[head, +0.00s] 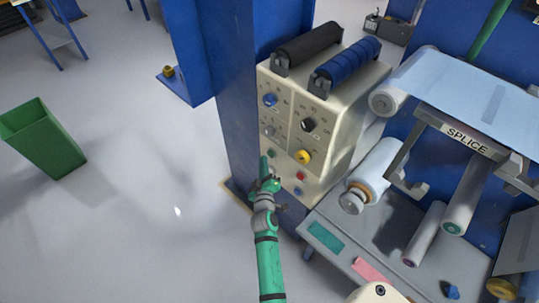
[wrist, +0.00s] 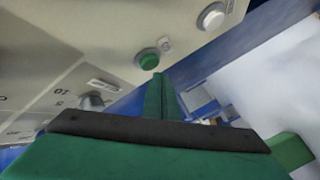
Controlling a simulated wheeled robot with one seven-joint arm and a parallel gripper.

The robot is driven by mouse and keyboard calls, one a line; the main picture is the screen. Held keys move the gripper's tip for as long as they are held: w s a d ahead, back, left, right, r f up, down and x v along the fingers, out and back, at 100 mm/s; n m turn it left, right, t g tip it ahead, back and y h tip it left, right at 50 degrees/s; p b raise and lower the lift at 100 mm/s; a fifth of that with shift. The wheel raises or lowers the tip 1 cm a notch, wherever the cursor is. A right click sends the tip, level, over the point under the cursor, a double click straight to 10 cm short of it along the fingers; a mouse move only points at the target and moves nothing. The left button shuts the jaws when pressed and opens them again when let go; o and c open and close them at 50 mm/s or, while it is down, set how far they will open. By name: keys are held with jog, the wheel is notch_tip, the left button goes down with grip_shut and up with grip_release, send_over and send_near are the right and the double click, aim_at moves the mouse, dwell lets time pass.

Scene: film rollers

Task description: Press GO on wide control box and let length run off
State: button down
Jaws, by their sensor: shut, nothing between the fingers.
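The cream control box (head: 338,133) stands against the blue column, with blue, black, grey and yellow knobs and several small buttons on its front. In the wrist view a green button (wrist: 148,58) sits on its panel beside a white button (wrist: 212,15); their labels are too small to read. My gripper (head: 264,161) is at the lower left of the panel in the head view. In the wrist view its green fingers (wrist: 158,80) are shut and empty, with the tips just below the green button. I cannot tell whether they touch it.
Pale blue film (head: 480,90) runs over rollers at the right, above a SPLICE sign (head: 467,140). A grey bench (head: 345,250) with a white roll (head: 378,170) stands below. The blue column (head: 228,110) is left of the box. A green bin (head: 42,140) stands on open floor.

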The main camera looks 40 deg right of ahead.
dwell(0.4)
jog(key=shift+d, duration=0.45)
jog(key=shift+d, duration=0.5)
dwell(0.6)
jog(key=shift+a, duration=0.95)
jog(key=a, duration=0.5)
jog(key=shift+s, duration=0.2)
dwell(0.3)
dwell(0.7)
